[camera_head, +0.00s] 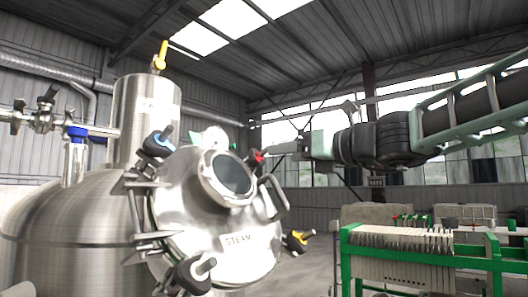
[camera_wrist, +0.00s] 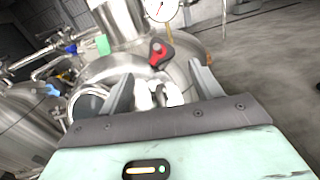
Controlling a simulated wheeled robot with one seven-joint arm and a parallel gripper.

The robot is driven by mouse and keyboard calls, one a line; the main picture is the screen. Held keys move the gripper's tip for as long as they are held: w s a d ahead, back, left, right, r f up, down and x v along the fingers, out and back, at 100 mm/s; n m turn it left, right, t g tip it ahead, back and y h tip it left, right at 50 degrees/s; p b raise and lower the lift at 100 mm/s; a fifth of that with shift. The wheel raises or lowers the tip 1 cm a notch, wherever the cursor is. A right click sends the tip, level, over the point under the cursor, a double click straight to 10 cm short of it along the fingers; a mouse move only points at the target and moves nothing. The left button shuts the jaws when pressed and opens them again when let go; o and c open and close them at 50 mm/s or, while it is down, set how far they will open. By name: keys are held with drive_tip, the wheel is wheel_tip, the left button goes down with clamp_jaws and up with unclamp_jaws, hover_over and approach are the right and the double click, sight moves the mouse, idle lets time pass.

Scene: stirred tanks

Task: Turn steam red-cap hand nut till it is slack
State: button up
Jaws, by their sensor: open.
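The tank lid marked STEAM (camera_head: 218,235) is a round steel cover with a round sight glass and several hand nuts around its rim. The red-cap hand nut (camera_head: 256,158) is at the lid's upper right; in the wrist view it shows as a red and dark knob (camera_wrist: 160,53). My gripper (camera_head: 277,149) comes in from the right, close to the red nut. In the wrist view my gripper (camera_wrist: 161,70) has its two fingers wide apart, with nothing held. The red nut appears beyond the fingertips, roughly between them. Its threaded part is hidden.
A curved steel handle (camera_head: 276,197) is below the red nut. A green-framed filter press (camera_head: 410,258) stands at right. A gauge (camera_wrist: 161,8) shows beyond.

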sight(262, 157)
drive_tip(key=p+x, duration=0.1)
drive_tip(key=x, duration=0.7)
drive_tip(key=shift+p, duration=0.4)
drive_tip(key=c, duration=1)
